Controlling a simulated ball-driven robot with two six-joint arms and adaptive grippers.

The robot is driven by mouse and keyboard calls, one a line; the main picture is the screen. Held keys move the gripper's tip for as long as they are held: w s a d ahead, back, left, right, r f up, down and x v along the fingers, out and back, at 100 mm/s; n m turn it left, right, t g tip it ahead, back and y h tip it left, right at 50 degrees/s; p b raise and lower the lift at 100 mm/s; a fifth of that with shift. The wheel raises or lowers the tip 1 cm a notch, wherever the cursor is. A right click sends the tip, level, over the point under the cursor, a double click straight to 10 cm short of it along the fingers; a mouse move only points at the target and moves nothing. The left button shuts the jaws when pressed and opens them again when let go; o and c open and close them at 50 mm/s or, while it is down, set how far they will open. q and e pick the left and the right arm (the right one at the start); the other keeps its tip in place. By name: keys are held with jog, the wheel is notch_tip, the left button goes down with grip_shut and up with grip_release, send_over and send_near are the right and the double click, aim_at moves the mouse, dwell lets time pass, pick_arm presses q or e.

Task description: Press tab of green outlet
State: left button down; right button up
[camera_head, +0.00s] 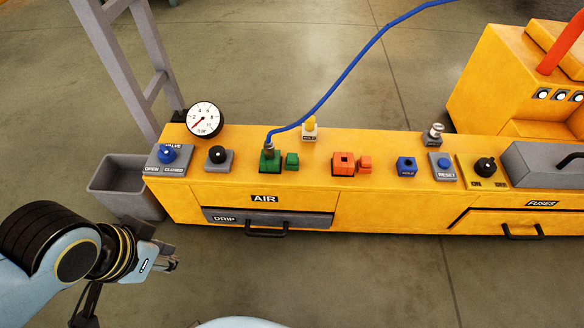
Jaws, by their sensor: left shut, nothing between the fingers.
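The green outlet (268,158) sits on top of the yellow bench, left of its middle. A blue hose (350,72) ends in a metal fitting (268,146) at this outlet. The green tab (292,160) is a small block just right of the outlet. My left gripper (174,262) is low at the left, in front of the bench and well apart from the outlet. It is shut and empty. My right gripper is not in view.
The yellow bench (180,197) also bears a pressure gauge (204,119), a blue valve knob (167,154), a black knob (218,155), an orange outlet (343,162) and a blue outlet (406,166). A grey bin (108,190) stands at the left. The floor in front is clear.

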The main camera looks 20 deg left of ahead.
pick_arm(q)
jog(key=w+d+f+n+t+h+b, duration=0.1)
jog(key=w+d+h+b, duration=0.15)
jog(key=w, duration=0.45)
jog(key=w+d+f+n+t+h+b, duration=0.1)
jog(key=w+d, duration=0.3)
jog(key=w, duration=0.3)
jog(key=w+d+r+t, duration=0.1)
jog(key=w+r, duration=0.2)
jog(key=w, duration=0.7)
jog(key=w+d+r+n+t+h, duration=0.1)
jog(key=w+d+r, duration=0.1)
jog(key=w, duration=0.8)
jog(key=shift+r+t, duration=0.3)
jog(key=shift+r, duration=0.45)
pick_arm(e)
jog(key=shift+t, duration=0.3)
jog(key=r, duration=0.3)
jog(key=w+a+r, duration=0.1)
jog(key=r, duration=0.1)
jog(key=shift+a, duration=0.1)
pick_arm(q)
jog(key=shift+d+h, duration=0.1)
jog(key=shift+h, duration=0.15)
